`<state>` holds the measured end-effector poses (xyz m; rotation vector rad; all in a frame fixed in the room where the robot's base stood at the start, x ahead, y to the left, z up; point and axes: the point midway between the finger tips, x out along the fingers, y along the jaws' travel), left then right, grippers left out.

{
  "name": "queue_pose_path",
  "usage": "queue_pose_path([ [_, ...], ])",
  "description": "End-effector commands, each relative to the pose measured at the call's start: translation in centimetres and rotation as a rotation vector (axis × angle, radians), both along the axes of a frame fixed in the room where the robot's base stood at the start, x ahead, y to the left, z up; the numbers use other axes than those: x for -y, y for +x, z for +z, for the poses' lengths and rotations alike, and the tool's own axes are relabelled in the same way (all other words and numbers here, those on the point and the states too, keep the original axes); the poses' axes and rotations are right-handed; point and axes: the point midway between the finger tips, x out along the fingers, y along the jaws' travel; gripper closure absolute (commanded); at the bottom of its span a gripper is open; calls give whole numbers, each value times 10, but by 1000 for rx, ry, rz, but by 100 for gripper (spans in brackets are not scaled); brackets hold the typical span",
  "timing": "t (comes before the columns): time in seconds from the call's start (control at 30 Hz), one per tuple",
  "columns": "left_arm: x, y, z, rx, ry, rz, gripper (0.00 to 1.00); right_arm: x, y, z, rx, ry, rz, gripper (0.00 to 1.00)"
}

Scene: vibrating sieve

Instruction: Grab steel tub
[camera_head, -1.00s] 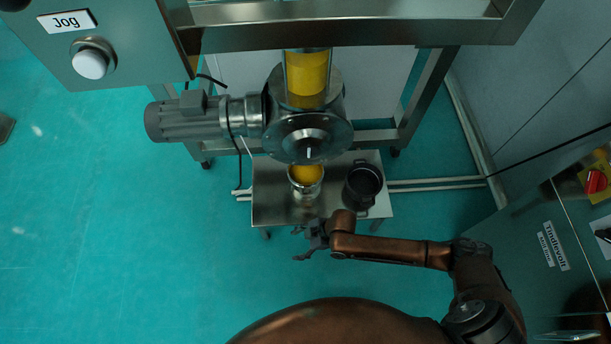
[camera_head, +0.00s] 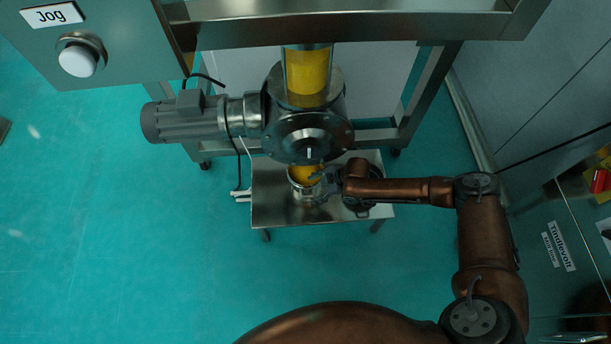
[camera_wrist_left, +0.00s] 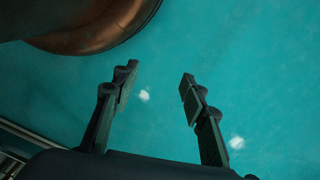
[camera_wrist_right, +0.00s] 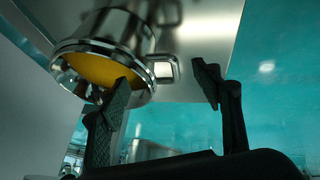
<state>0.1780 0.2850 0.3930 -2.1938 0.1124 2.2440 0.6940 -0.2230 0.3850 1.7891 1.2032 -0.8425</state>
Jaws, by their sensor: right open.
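The steel tub (camera_head: 303,190), with yellow material in it, stands on a small metal table (camera_head: 280,212) under the machine's outlet. In the right wrist view the tub (camera_wrist_right: 137,30) shows large, with a side handle (camera_wrist_right: 166,70) that appears between the fingertips. My right gripper (camera_head: 326,180) is open at the tub's right side. It also shows in the right wrist view (camera_wrist_right: 165,82), one finger overlapping the tub's rim; contact cannot be told. My left gripper (camera_wrist_left: 157,83) is open and empty over the floor, seen only in the left wrist view.
A cabinet (camera_head: 560,235) stands at the right. The floor at the left is clear.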

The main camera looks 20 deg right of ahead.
Motion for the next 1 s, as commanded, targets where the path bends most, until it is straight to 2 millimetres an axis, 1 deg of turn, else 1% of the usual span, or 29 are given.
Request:
queue_pose_path([
  [0.13,2,-1,22,1,-7,3,60,-7,4,-15,-2,1,2,41],
  [0.2,9,7,7,30,-25,-3,60,-11,6,-22,-3,1,3,41],
  [0.3,16,19,-6,76,-45,-7,60,-15,9,-32,-4,1,1,41],
  [0.43,24,30,-18,120,-68,-10,60,-19,13,-40,-2,1,2,41],
  [0.6,28,36,-22,147,-78,-10,60,-22,15,-42,0,1,2,41],
  [0.8,28,36,-21,149,-78,-10,60,-22,16,-41,0,1,2,42],
  [1.0,28,36,-21,148,-78,-10,60,-22,15,-41,0,1,2,55],
])
